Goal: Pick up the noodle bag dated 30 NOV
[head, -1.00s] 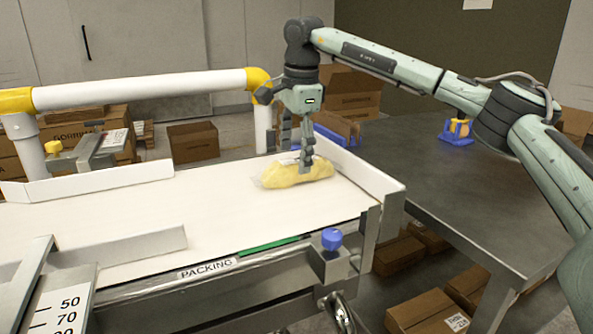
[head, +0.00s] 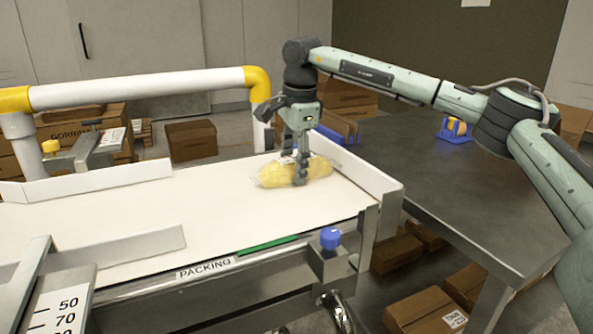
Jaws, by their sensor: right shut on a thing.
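One clear bag of yellow noodles (head: 271,174) lies at the far right end of the white belt. My right gripper (head: 300,174) points down over the bag, with one finger on its near side. It is shut on the bag, which appears to be at belt level. No date can be read on the bag in this view. My left gripper is not in the head view.
The white belt (head: 100,215) has low side guards and is otherwise bare. A white and yellow rail (head: 140,90) runs behind it. A grey metal table (head: 430,165) stands at the right, with a blue holder (head: 454,135) on it. A blue knob (head: 330,238) sits at the belt's front corner.

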